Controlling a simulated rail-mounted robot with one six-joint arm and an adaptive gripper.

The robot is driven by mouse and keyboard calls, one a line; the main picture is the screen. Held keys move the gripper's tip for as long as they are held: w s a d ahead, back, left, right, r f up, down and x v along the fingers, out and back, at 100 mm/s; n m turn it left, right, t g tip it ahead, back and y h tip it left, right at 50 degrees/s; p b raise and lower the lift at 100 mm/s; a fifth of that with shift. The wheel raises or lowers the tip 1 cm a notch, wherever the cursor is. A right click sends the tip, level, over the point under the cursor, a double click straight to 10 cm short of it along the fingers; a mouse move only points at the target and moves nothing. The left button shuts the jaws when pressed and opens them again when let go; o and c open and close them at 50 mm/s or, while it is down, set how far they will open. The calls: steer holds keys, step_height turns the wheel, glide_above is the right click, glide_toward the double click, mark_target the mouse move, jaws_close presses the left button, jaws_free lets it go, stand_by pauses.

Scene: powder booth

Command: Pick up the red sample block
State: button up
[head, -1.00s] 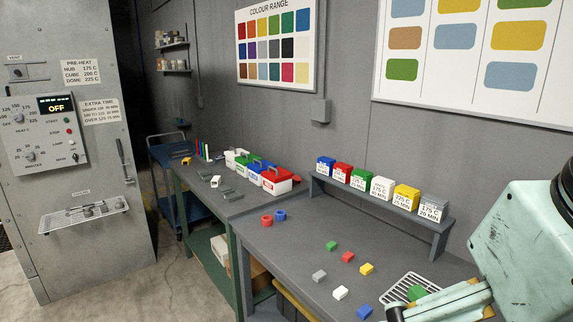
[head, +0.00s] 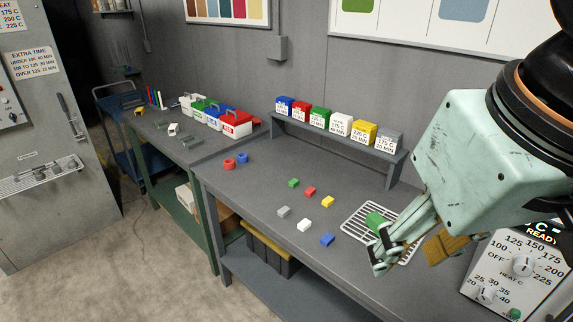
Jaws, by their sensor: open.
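The red sample block (head: 310,191) lies on the grey bench top (head: 240,195), among several small coloured blocks. A green block (head: 293,183) is to its left and a yellow block (head: 327,201) to its right. My gripper (head: 378,262) is at the right, above the bench's front part near the wire rack, to the right of the red block and well apart from it. Its jaws are open and hold nothing that I can see.
White (head: 304,224), grey (head: 283,212) and blue (head: 327,239) blocks lie in front of the red one. The wire rack (head: 352,222) is right of them. A shelf (head: 345,147) with several labelled boxes stands behind. An oven control panel (head: 515,270) is at the right.

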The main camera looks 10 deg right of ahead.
steer(key=shift+c, duration=0.9)
steer(key=w+d+r+m+g+p, duration=0.15)
steer(key=w+m+p, duration=0.3)
steer(key=w, duration=3.15)
steer(key=w+d+f+m+g+p, duration=0.1)
steer(key=w+f+m+g+p, duration=0.1)
steer(key=w+f, duration=2.4)
steer(key=shift+w+d+m+p, duration=0.4)
steer(key=shift+w+m+p, duration=0.15)
steer(key=shift+w+m, duration=0.95)
